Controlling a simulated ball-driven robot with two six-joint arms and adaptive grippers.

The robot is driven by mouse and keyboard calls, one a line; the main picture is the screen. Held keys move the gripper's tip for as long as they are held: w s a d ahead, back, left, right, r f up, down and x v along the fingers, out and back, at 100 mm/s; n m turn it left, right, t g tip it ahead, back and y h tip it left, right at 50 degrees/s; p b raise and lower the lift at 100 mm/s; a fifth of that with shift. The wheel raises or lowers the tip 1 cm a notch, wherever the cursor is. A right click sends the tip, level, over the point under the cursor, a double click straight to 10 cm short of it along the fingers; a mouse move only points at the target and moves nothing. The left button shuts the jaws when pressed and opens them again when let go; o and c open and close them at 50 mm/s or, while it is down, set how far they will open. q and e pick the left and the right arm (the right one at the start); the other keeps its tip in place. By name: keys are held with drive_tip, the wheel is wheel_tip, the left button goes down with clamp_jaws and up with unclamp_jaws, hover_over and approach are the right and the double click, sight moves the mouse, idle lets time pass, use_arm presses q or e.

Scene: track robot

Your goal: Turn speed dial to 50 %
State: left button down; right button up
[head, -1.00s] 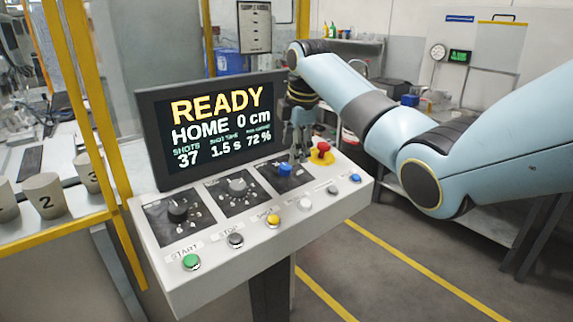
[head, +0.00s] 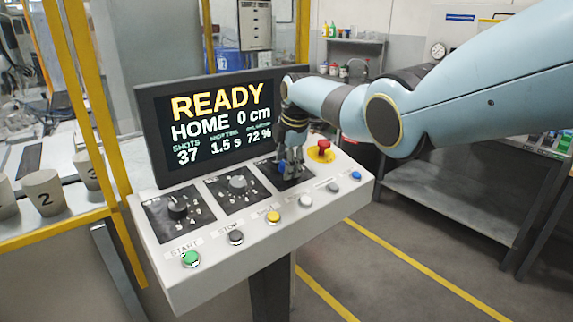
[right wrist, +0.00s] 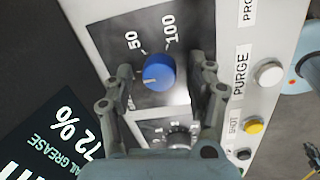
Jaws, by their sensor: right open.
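The blue dial (right wrist: 159,73) sits on a dark square plate with a scale marked 50 and 100. A pale line on the dial points to the left in the right wrist view, below the 50 mark. In the head view the dial (head: 281,167) is partly hidden by my right gripper (head: 290,168). My right gripper (right wrist: 161,70) is open, with one finger on each side of the dial; I cannot tell whether they touch it. My left gripper is not in view.
A red emergency button (head: 323,149) on a yellow base stands close to the right gripper. Two black-plated dials, one dark (head: 177,207) and one grey (head: 237,184), lie to the left. Several push buttons line the front edge. The screen (head: 220,120) reads READY and 72 %.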

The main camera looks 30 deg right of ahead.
drive_tip(key=c, duration=1.2)
drive_tip(key=shift+o, duration=0.2)
drive_tip(key=shift+m, duration=0.3)
drive_tip(key=m, duration=0.5)
drive_tip(key=m+b, duration=0.1)
drive_tip(key=m, duration=0.5)
drive_tip(key=shift+g, duration=0.4)
